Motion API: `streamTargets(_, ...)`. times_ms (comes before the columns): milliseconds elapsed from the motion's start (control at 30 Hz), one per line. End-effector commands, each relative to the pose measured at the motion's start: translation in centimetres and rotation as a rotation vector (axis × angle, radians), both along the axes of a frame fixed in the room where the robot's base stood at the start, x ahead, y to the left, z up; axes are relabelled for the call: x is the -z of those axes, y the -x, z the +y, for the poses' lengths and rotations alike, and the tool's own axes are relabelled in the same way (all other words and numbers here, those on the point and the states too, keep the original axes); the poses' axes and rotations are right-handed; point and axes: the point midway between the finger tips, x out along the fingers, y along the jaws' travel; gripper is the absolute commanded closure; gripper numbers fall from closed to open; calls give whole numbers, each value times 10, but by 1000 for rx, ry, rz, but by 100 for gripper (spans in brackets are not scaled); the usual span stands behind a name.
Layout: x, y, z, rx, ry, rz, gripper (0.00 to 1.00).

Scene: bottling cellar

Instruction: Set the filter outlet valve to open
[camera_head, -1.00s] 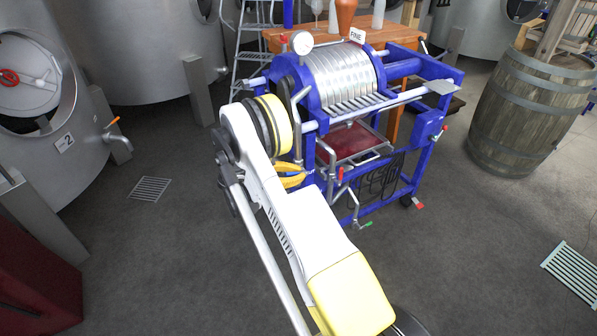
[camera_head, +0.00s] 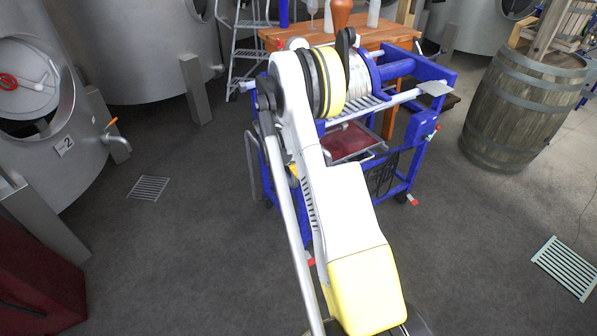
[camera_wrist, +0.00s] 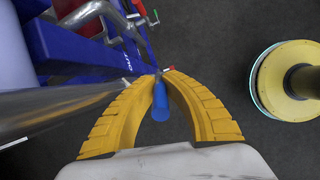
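The plate filter (camera_head: 432,72) stands on a blue wheeled frame in the head view, partly covered by my arm. In the wrist view its blue frame (camera_wrist: 80,55) carries the label OUT (camera_wrist: 127,60). A blue lever handle (camera_wrist: 160,102), beside that label, lies between the yellow fingers of my gripper (camera_wrist: 162,74). The fingertips are close together around the handle's far end and look shut on it. The valve body under the fingertips is hidden. My gripper and this handle are hidden in the head view.
A metal valve with a red handle (camera_wrist: 139,8) and pipework (camera_wrist: 88,14) is at the top of the wrist view. A wooden table (camera_head: 395,37) stands behind the filter, a barrel (camera_head: 525,110) to the right, steel tanks to the left. The floor at left is clear around a drain grate (camera_head: 148,188).

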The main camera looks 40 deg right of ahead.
Motion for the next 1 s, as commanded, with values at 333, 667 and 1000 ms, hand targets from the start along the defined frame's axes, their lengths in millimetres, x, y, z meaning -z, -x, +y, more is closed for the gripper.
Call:
streamTargets(333,-2,-1,-2,-2,-38,-11,100)
streamTargets(667,-1,-1,-2,-1,-36,-11,77)
streamTargets(1000,0,0,-1,-1,-29,-9,63)
